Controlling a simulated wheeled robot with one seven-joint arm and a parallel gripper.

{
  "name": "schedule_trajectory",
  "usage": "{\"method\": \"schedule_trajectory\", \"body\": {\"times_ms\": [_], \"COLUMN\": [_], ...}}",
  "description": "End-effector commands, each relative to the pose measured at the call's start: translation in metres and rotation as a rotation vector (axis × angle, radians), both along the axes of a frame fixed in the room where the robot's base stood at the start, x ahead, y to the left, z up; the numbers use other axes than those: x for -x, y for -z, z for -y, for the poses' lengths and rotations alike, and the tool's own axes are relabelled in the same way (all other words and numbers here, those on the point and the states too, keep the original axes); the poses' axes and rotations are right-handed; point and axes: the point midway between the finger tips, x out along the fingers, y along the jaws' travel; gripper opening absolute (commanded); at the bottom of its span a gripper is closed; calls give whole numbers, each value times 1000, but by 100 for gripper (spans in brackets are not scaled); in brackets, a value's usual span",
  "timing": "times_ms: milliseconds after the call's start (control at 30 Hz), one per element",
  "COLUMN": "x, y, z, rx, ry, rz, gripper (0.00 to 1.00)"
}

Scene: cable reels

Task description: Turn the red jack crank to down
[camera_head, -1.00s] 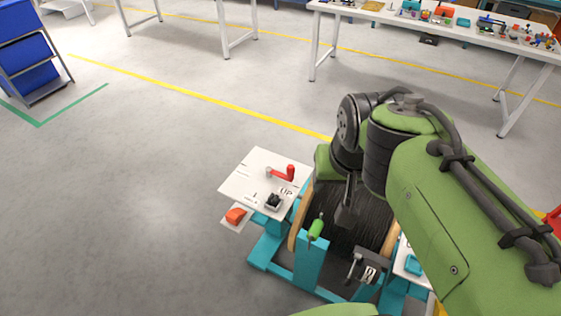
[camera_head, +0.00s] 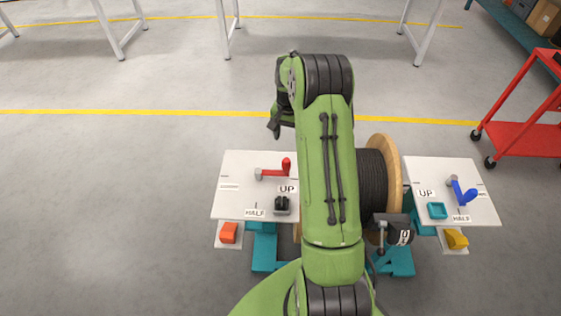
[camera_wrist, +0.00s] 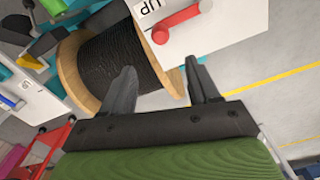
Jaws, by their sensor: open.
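The red jack crank (camera_head: 274,171) is on the left white panel (camera_head: 232,166) in the head view. Its grey pivot is at the left and its arm points right, with the upright grip at the end above the UP label (camera_head: 287,189). A HALF label (camera_head: 255,212) is lower on the panel. The crank also shows at the top of the wrist view (camera_wrist: 178,22). My gripper (camera_wrist: 163,88) is open and empty, its fingers apart and pointing toward the panel and reel, apart from the crank. In the head view my arm mostly hides it.
A wooden cable reel (camera_head: 384,150) with black cable stands between the panels, partly behind my arm. The right panel (camera_head: 420,172) holds a blue crank (camera_head: 463,191). A red cart (camera_head: 520,138) is at the right. Floor left of the panel is clear.

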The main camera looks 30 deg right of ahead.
Motion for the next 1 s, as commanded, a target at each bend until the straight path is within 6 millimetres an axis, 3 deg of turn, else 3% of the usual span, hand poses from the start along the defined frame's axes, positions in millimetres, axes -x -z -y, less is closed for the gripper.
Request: {"method": "schedule_trajectory", "body": {"times_ms": [200,500,633,900,1000], "x": [1,0,0,0,0], "y": [60,127,139,140,140], "z": [-2,-2,-1,-1,-1], "rx": [-4,-3,-1,-1,-1], "ry": [-3,-4,-4,-4,-4], "rz": [-4,-3,-2,-1,-1], "gripper": [60,60,60,60,47]}}
